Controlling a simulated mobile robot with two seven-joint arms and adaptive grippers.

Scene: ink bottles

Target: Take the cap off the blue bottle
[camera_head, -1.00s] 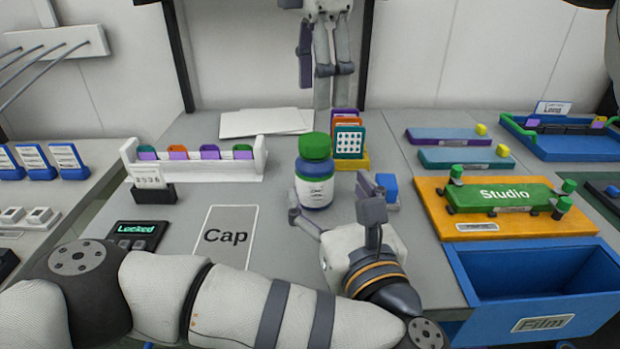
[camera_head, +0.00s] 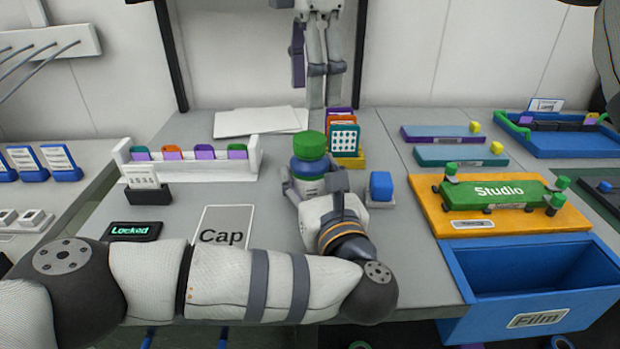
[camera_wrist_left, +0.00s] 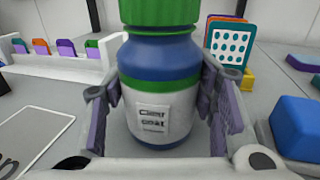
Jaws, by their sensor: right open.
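The blue bottle (camera_head: 309,169) stands upright on the grey table with its green cap (camera_head: 311,145) on. It has a white label, and it fills the middle of the left wrist view (camera_wrist_left: 160,95). My left gripper (camera_head: 312,188) is low at the bottle, one finger on each side of its body; in the wrist view (camera_wrist_left: 162,105) the fingers flank the label. I cannot tell whether both pads touch the bottle. My right gripper (camera_head: 320,68) hangs open and empty above the back of the table, behind the bottle.
A grey card marked "Cap" (camera_head: 222,236) lies left of the bottle. A blue block (camera_head: 381,186) stands close on the right. A card holder (camera_head: 345,140) is just behind. A white rack (camera_head: 190,170) stands left, an orange Studio board (camera_head: 520,220) and blue Film bin (camera_head: 540,268) right.

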